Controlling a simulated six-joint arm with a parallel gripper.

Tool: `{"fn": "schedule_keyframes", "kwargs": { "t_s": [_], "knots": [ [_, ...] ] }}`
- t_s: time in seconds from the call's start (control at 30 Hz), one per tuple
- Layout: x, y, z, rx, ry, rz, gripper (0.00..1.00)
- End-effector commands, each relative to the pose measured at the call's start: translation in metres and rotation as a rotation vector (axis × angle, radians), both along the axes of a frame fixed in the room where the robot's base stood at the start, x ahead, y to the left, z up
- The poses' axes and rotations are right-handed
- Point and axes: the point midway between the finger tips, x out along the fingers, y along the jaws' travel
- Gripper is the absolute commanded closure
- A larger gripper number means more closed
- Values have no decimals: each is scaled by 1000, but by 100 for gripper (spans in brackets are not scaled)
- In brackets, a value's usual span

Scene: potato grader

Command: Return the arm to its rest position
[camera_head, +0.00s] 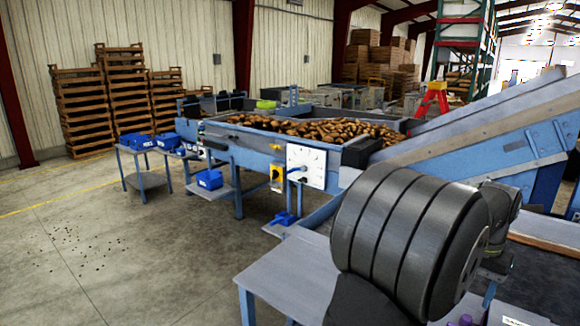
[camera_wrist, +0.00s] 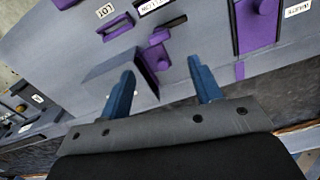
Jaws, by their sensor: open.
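My gripper (camera_wrist: 164,92) shows in the wrist view with its two blue fingers apart and nothing between them. Beyond the fingers is a grey surface (camera_wrist: 60,65) with purple fixtures (camera_wrist: 256,25) and white labels, one reading "LOT". A tilted grey plate (camera_wrist: 110,72) stands by the left finger, partly behind it; I cannot tell whether they touch. In the head view my large dark arm links fill the lower right, and my gripper is not visible there.
The grader bed (camera_head: 230,135) full of potatoes (camera_head: 320,128) stands mid-scene, with a sloping conveyor (camera_head: 480,130) at right. Blue bins (camera_head: 209,180) sit on side stands. A grey table (camera_head: 285,275) is beside my arm. Stacked wooden crates (camera_head: 85,105) stand at back left.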

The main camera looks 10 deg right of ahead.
Motion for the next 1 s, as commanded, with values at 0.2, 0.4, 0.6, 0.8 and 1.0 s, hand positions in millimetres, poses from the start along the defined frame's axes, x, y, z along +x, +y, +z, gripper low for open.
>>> {"fn": "schedule_keyframes", "kwargs": {
  "t_s": [0.2, 0.4, 0.6, 0.8, 1.0],
  "knots": [
    [0, -1, 45, -3, -2, 0, 42],
    [0, 0, 70, 2, 2, -33, 42],
    [2, -3, 53, 2, 1, -196, 42],
    [3, -4, 37, 2, 1, -356, 42],
    [4, -6, 22, 1, 0, -515, 42]
  ]
}}
